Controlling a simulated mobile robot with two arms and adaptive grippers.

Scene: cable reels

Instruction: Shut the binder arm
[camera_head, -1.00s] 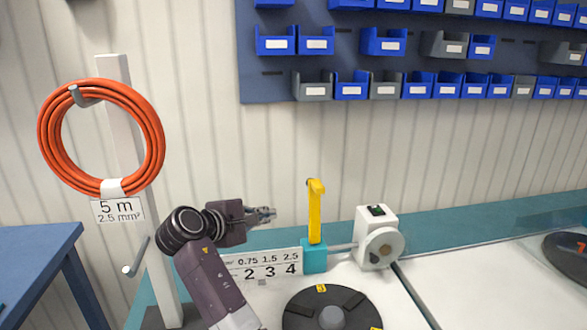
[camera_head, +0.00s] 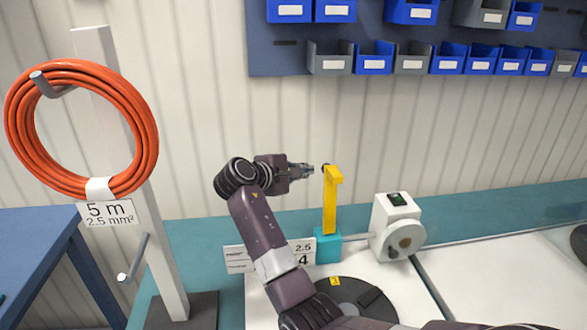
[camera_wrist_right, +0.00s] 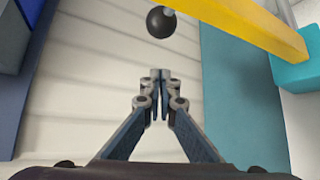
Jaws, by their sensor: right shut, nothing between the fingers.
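The binder arm (camera_head: 331,205) is a yellow lever that stands upright on a teal block (camera_head: 328,247) in the head view. In the right wrist view the yellow arm (camera_wrist_right: 250,28) crosses the top right, with a black ball knob (camera_wrist_right: 160,22) at its end. The teal block (camera_wrist_right: 296,60) shows there at the right edge. My right gripper (camera_head: 309,170) is shut and empty, just left of the arm's top. In the wrist view its fingertips (camera_wrist_right: 160,75) are together below the knob, with a visible gap. My left gripper is not in view.
A white device with a round wheel (camera_head: 403,238) stands right of the teal block. A black reel disc (camera_head: 345,292) lies in front, partly behind my arm. An orange cable coil (camera_head: 140,110) hangs on a white post (camera_head: 160,250) at left.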

